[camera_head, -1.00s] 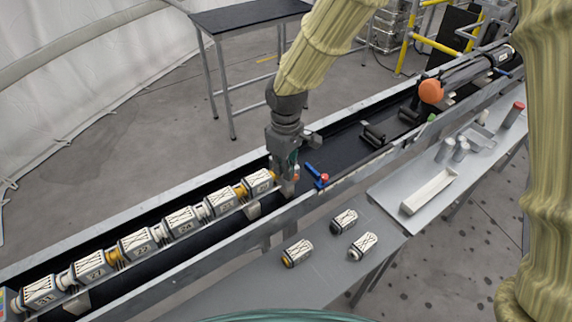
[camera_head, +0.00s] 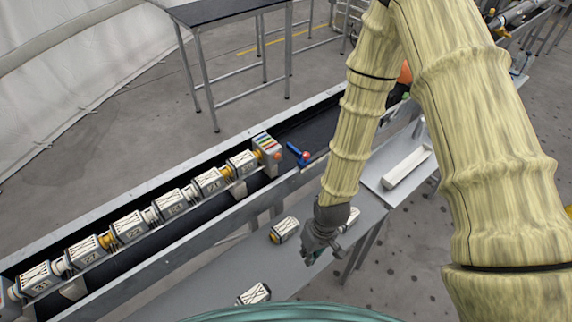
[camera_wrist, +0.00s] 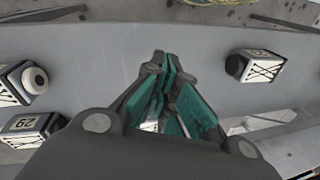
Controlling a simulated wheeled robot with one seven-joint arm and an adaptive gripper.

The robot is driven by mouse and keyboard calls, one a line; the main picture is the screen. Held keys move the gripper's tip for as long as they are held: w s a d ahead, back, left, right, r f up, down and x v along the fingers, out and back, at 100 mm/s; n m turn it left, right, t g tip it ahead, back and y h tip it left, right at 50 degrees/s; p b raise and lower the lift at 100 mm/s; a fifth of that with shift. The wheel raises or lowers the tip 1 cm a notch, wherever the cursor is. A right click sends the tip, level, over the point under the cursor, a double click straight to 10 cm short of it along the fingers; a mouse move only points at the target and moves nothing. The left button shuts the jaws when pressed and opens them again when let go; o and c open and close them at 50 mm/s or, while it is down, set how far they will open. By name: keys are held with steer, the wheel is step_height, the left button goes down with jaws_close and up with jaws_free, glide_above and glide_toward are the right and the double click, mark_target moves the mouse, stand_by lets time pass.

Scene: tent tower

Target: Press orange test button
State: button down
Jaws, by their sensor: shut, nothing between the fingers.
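A grey box with coloured stripes on top (camera_head: 267,146) stands at the right end of the row of numbered modules in the long trough. A small orange round part (camera_head: 277,156), which looks like the test button, shows on its right face. My gripper (camera_head: 309,257) hangs over the grey side table, to the front right of that box and well apart from it. Its fingers are closed together and empty, as the wrist view also shows (camera_wrist: 166,88). The box and the orange part do not show clearly in the wrist view.
Loose modules lie on the side table (camera_head: 215,278): one left of my gripper (camera_head: 285,229), one partly hidden behind it (camera_head: 352,216), one at the front (camera_head: 253,294). A blue lever with a red end (camera_head: 299,155) stands by the trough (camera_head: 235,205).

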steer(key=s+d+f+m+h+b, duration=0.1)
steer(key=s+d+f+m+b, duration=0.1)
steer(key=s+d+f, duration=0.4)
steer(key=s+d+f+m+h+b, duration=0.1)
steer(key=s+d+f+m+b, duration=0.1)
steer(key=s+d+f, duration=0.4)
steer(key=s, duration=0.4)
steer(key=shift+d+f+t, duration=0.2)
steer(key=shift+d+t, duration=0.05)
steer(key=shift+t, duration=0.05)
steer(key=shift+m, duration=0.3)
